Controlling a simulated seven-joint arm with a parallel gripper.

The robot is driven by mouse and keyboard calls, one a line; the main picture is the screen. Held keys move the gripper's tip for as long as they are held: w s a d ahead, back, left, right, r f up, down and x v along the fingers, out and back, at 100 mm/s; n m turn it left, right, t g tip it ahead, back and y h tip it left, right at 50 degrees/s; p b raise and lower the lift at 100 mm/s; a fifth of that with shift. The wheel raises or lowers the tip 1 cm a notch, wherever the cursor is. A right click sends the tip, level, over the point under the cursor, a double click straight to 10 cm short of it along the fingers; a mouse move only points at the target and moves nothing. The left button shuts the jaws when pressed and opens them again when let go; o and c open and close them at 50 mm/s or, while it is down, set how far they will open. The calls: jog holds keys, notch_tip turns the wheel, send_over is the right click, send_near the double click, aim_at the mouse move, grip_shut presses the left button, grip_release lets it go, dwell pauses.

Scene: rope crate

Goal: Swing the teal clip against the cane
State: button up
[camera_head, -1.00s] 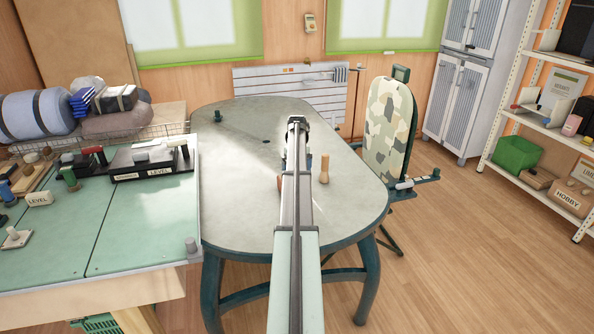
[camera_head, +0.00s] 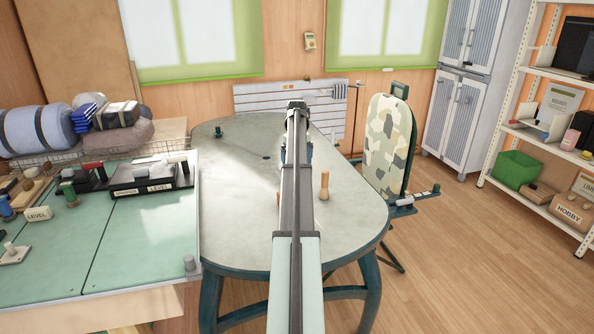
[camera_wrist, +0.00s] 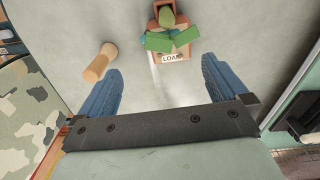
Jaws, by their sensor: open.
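In the wrist view, my gripper (camera_wrist: 160,88) is open, its two blue fingers wide apart with nothing between them. Beyond the fingertips is a small wooden piece with green angled parts (camera_wrist: 172,40), some teal, and a label whose readable letters are "LOA". I cannot tell whether the teal there is the clip. A pale wooden peg (camera_wrist: 98,65) is beyond the left finger, apart from it; it stands upright on the table in the head view (camera_head: 324,186). I cannot pick out a cane for sure. In the head view my arm hides most of the gripper and the labelled piece.
The grey table (camera_head: 240,220) is mostly bare, with a small dark green stub (camera_head: 218,131) at its far left. A green-topped bench (camera_head: 130,245) adjoins it on the left. A camouflage-patterned board (camera_head: 388,145) stands at the right.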

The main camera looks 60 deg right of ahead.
jog(key=shift+r, duration=0.7)
jog(key=shift+w, duration=0.1)
